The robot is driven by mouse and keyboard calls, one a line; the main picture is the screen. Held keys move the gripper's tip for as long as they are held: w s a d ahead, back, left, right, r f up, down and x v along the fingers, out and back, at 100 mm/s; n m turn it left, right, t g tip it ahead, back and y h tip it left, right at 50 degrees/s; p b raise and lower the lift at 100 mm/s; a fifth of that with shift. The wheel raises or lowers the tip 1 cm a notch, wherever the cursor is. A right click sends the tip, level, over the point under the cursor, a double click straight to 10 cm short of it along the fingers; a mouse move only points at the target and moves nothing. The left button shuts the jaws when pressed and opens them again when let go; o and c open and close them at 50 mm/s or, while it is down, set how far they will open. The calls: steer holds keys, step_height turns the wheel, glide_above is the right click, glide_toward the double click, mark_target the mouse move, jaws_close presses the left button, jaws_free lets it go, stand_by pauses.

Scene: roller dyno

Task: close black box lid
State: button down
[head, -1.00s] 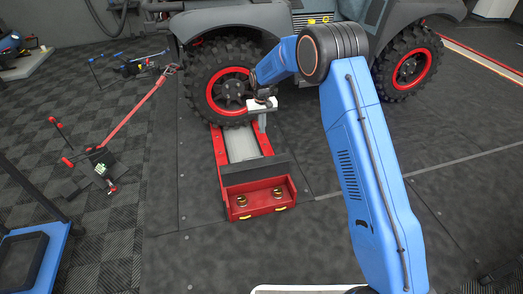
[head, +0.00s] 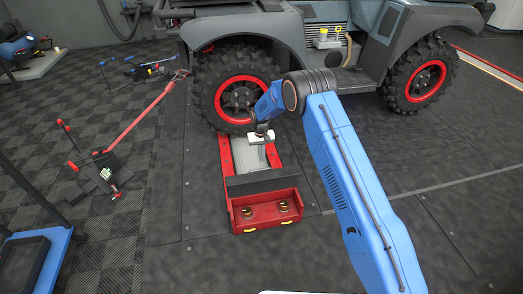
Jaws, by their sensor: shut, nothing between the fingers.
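A low red box (head: 265,218) with two round fittings inside stands open on the floor in front of the jeep's wheel. A black panel (head: 262,182) lies along its far side and looks like its raised lid; I cannot tell its exact angle. My gripper (head: 262,158) is white, points down and is shut and empty. It is over the grey track beyond the black panel and appears apart from it. A black case (head: 22,266) sits on a blue cart at the lower left, partly cut off; its lid state is unclear.
The jeep's front wheel (head: 240,95) stands right behind the gripper, at the end of the red-railed track (head: 227,160). A red-handled floor jack (head: 105,168) is at the left. The blue cart (head: 55,250) is at the lower left. Dark floor right of the box is free.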

steer(key=shift+s+d+f, duration=0.2)
steer(key=shift+s+f, duration=0.05)
steer(key=shift+s, duration=0.35)
steer(key=shift+s+d+f, duration=0.2)
steer(key=shift+s, duration=0.45)
steer(key=shift+s+d+f, duration=0.2)
steer(key=shift+s+f, duration=0.05)
steer(key=shift+s, duration=0.35)
